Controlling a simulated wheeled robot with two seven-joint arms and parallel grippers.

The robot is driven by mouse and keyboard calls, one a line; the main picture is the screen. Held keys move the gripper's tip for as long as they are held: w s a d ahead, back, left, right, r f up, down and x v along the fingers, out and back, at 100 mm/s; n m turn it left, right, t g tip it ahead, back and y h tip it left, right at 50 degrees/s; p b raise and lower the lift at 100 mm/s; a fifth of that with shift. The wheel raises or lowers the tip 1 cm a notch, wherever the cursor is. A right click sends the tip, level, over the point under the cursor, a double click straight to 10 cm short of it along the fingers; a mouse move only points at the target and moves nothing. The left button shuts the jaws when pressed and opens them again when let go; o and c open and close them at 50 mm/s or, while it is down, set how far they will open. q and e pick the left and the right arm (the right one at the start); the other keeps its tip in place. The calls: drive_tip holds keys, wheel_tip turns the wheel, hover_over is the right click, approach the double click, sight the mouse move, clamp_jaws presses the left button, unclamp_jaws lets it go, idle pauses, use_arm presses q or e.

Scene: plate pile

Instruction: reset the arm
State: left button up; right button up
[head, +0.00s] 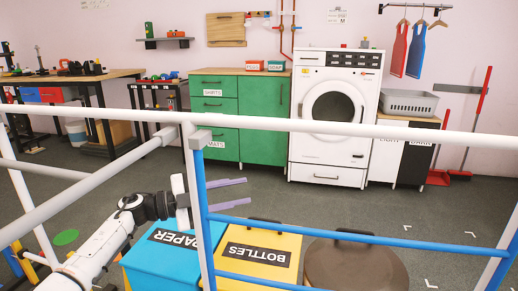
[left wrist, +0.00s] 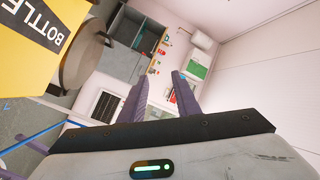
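My left arm reaches in from the lower left of the head view. Its gripper (head: 246,192) has two purple fingers that are spread apart with nothing between them. The fingers are above the blue PAPER bin (head: 150,262) and the yellow BOTTLES bin (head: 235,270), close to the blue upright post. In the left wrist view the fingers of the gripper (left wrist: 159,80) are also apart and empty. My right gripper cannot be made out in either view. Small purple pieces at the lower left of the left wrist view are too cut off to identify.
White rails (head: 345,133) and a blue rail (head: 370,236) cross close in front. A round brown-lidded bin (head: 355,265) stands right of the BOTTLES bin. Green cabinets (head: 262,120) and a white washing machine (head: 331,150) stand behind. Grey floor between is clear.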

use_arm(q)
drive_tip(key=s+a+f+n+t+y, duration=0.5)
drive_tip(key=s+f+n+y, duration=0.2)
drive_tip(key=f+n, duration=0.15)
drive_tip(key=s+a+f+n+t+y, duration=0.5)
drive_tip(key=s+f+n+y, duration=0.2)
drive_tip(key=n, duration=0.3)
drive_tip(key=s+d+f+g, duration=0.1)
drive_tip(key=s+f+g, duration=0.2)
drive_tip(key=s, duration=0.4)
drive_tip(key=s+f+g, duration=0.3)
drive_tip(key=s+f, duration=0.1)
drive_tip(key=s, duration=0.4)
drive_tip(key=s+d+f+n+g+h, duration=0.2)
drive_tip(key=s+d+n, duration=0.1)
drive_tip(key=s+d, duration=0.4)
drive_tip(key=shift+s+d+g, duration=0.25)
drive_tip(key=shift+d+g, duration=0.15)
drive_tip(key=shift+d, duration=0.05)
drive_tip(key=shift+f, duration=0.15)
